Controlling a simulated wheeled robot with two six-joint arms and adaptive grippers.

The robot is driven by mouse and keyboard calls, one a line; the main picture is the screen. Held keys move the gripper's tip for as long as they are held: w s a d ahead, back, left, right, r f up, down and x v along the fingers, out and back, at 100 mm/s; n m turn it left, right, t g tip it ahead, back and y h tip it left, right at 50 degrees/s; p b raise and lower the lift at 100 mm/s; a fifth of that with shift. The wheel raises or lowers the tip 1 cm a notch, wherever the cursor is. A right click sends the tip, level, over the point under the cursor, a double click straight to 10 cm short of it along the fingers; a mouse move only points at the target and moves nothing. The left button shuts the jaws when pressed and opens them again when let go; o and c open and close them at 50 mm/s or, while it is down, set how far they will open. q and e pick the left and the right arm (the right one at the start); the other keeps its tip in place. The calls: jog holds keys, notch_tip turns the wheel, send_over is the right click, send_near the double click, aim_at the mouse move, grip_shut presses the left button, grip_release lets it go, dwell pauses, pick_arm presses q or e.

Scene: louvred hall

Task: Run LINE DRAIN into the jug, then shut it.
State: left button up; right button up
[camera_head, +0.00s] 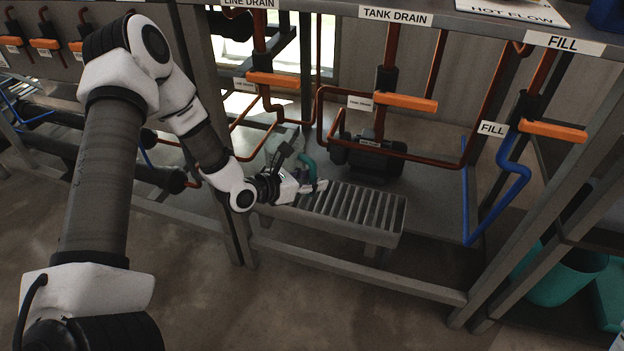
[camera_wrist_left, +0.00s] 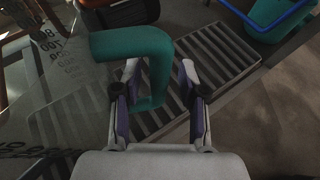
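The LINE DRAIN sign (camera_head: 250,3) is at the top of the head view, above an orange valve lever (camera_head: 273,79) that lies crosswise on a copper pipe. A clear jug with printed markings (camera_wrist_left: 62,75) shows at the left of the left wrist view; its body is hard to make out in the head view. Its teal handle (camera_wrist_left: 134,42) also shows in the head view (camera_head: 308,164). My left gripper (camera_wrist_left: 160,70) is open, with its fingers on either side of the handle and gaps visible. In the head view the left gripper (camera_head: 318,186) is low beside the handle. My right gripper is not in view.
A slatted grate (camera_head: 352,211) lies beneath the handle. TANK DRAIN (camera_head: 395,17) and FILL (camera_head: 562,42) stations with orange levers stand to the right. Copper pipes and frame posts crowd the space around the arm. A teal bin (camera_head: 566,283) is at lower right. The front floor is clear.

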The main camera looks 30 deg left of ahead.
pick_arm(q)
jog(key=shift+r, duration=0.25)
jog(key=p+v, duration=0.7)
jog(key=v, duration=0.4)
jog(key=s+d+f+m+g+y, duration=0.1)
jog(key=s+d+f+m+g, duration=0.85)
jog(key=m, duration=0.85)
jog(key=s+d+f+m+g+y, duration=0.2)
jog(key=s+f+m, duration=0.4)
jog(key=s+m, duration=0.6)
jog(key=shift+s+f+m+g+y+p, duration=0.15)
jog(key=shift+s+m+g+y+p, duration=0.25)
jog(key=shift+m+g+y, duration=0.4)
jog(key=shift+t, duration=0.25)
